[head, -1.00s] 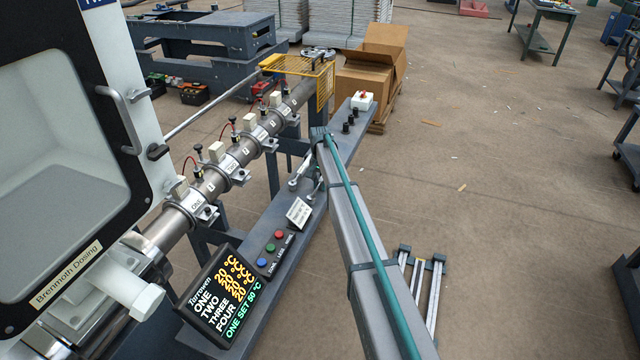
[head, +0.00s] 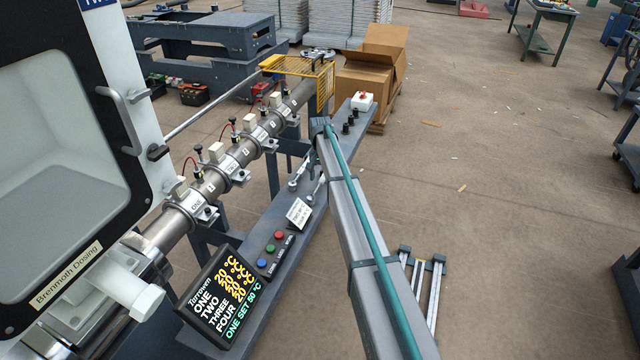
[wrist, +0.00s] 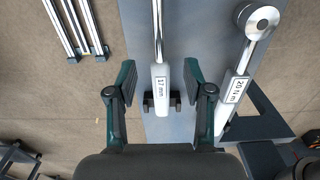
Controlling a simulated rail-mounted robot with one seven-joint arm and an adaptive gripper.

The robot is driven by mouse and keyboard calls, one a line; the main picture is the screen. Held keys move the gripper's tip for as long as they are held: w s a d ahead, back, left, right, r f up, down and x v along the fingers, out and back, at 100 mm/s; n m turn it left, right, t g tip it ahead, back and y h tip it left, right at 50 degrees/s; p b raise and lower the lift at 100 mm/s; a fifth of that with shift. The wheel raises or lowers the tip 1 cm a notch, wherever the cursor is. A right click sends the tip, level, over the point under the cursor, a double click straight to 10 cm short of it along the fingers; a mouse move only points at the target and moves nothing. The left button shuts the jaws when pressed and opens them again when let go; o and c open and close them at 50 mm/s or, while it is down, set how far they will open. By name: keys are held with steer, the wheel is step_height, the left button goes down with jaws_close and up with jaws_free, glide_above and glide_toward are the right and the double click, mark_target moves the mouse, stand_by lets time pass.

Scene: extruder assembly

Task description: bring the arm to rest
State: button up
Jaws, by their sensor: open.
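My gripper (wrist: 158,75) is open in the wrist view, with its two dark green fingers apart. Between and beyond them is a tool with a white handle marked 17 mm (wrist: 160,85), over the grey bench top. Neither finger visibly touches it, and the height gap is hard to tell. A second tool marked 20 N·m (wrist: 238,88) is to the right of the right finger. In the head view my arm reaches from the bottom edge to the narrow grey bench (head: 262,222); the fingers are not visible there.
The extruder barrel (head: 215,182) with several labelled clamps runs along the bench's left. A floor rack (head: 425,285) is right of my arm. Open floor lies further right.

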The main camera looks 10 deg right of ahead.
step_height(320, 180, up, 8)
steer(key=s+f+n, duration=0.2)
steer(key=s+f, duration=0.4)
steer(key=s, duration=1)
steer(key=s+f+n, duration=0.2)
steer(key=s+f, duration=0.4)
steer(key=s, duration=1.1)
steer(key=s+f+n, duration=0.2)
steer(key=s+f, duration=0.5)
steer(key=s, duration=0.9)
steer(key=s+f+g, duration=0.3)
steer(key=s+f, duration=0.6)
steer(key=s, duration=0.5)
steer(key=s+f+g, duration=0.3)
steer(key=s+f, duration=0.6)
steer(key=s, duration=0.4)
steer(key=shift+s+g, duration=0.35)
steer(key=shift+g, duration=0.05)
